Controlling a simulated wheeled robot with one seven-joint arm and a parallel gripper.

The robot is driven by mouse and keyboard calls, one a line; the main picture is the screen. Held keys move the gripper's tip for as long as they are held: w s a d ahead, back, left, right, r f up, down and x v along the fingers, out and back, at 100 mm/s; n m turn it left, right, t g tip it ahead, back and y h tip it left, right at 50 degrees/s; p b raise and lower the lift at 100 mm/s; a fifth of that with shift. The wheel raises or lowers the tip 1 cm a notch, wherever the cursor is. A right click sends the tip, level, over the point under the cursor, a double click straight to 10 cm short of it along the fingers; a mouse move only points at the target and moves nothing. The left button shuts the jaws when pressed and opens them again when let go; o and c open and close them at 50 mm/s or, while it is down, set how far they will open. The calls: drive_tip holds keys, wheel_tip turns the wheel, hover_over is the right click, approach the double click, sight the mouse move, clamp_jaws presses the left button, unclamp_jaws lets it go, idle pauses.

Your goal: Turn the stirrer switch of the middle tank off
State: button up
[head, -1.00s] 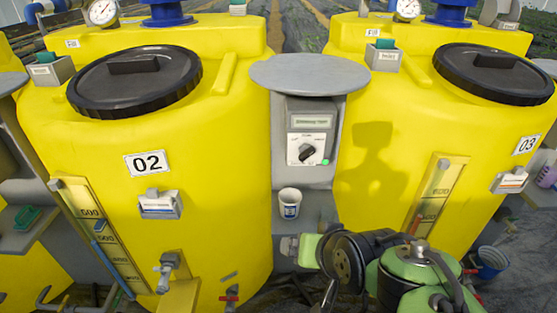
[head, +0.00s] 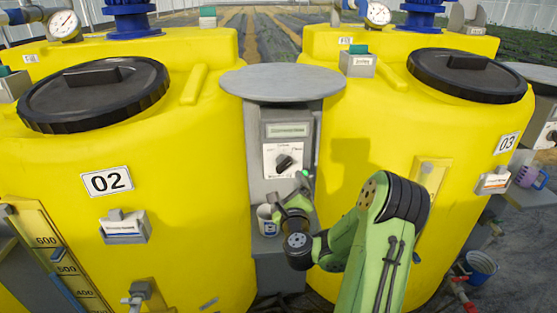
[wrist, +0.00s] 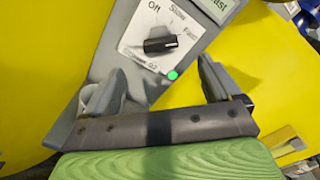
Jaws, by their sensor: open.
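The stirrer switch is a black knob (head: 284,162) on a white plate on the grey control post between tank 02 (head: 165,200) and tank 03 (head: 385,140). In the wrist view the knob (wrist: 160,44) has Off, Slow and Fast marks around it, and its bar points towards the Fast side. The number on its plate is too blurred to read surely. A green lamp (wrist: 172,75) is lit beside the plate. My gripper (wrist: 158,72) is open and empty, facing the panel, with the knob beyond the gap between its fingers. In the head view my gripper (head: 302,190) is just below the plate.
A white cup (head: 267,220) stands on a small ledge below the panel, close beside my gripper. A round grey top (head: 282,82) overhangs the panel. Both yellow tanks flank the post closely. A blue bucket (head: 481,268) stands at the lower right.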

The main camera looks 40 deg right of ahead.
sight(283, 167)
drive_tip(key=p+x, duration=0.8)
drive_tip(key=x, duration=0.2)
drive_tip(key=shift+w+d+r+p, duration=0.1)
drive_tip(key=shift+w+p, duration=0.15)
drive_tip(key=shift+p, duration=0.1)
drive_tip(key=shift+w+d, duration=0.15)
drive_tip(key=shift+w, duration=0.1)
drive_tip(key=c, duration=1)
